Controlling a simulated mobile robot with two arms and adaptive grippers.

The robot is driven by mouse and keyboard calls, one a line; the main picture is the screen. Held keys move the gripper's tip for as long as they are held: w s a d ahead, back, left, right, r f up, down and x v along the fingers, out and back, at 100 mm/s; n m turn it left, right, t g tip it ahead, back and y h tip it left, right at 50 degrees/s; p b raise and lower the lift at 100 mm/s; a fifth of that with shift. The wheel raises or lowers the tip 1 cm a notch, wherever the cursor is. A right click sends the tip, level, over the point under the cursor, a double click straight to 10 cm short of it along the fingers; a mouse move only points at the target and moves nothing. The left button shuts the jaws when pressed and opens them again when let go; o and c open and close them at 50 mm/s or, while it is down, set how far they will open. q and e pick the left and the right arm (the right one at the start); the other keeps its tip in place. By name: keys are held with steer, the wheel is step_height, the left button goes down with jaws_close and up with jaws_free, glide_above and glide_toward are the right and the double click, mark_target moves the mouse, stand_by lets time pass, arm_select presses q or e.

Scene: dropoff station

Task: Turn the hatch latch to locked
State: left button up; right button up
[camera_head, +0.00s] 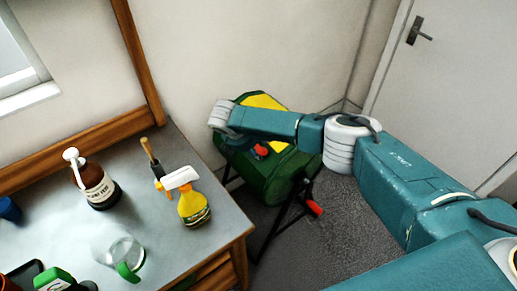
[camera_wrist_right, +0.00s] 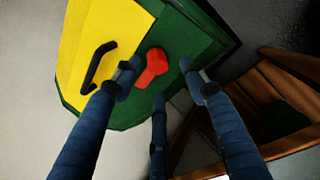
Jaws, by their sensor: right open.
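The green box (camera_head: 278,172) stands on a black stand in the corner, with a yellow hatch (camera_head: 266,102) on it. The red latch (camera_head: 261,149) is small in the head view. In the wrist view the red latch (camera_wrist_right: 152,67) sits on the green face beside the yellow hatch (camera_wrist_right: 88,45), its arm slanting down-left from its round hub. My right gripper (camera_wrist_right: 160,82) is open, its blue fingers spread around the latch in the picture. I cannot tell whether any finger touches it. In the head view my right arm partly covers the box. My left gripper is not in view.
A black handle (camera_wrist_right: 97,66) is on the yellow hatch, close to one finger. The grey table (camera_head: 160,235) at left holds a brown bottle (camera_head: 97,187), a yellow spray bottle (camera_head: 194,208) and a glass mug (camera_head: 122,255). A red-tipped bar (camera_head: 314,207) sticks out below the box.

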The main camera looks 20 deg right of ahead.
mark_target(259, 151)
steer(key=x, duration=0.3)
steer(key=shift+w+f, duration=0.15)
steer(key=shift+w, duration=0.05)
steer(key=shift+w+d+f, duration=0.15)
steer(key=shift+d+f, duration=0.05)
steer(key=shift+f, duration=0.25)
steer(key=c, duration=1)
steer(key=shift+c, duration=0.4)
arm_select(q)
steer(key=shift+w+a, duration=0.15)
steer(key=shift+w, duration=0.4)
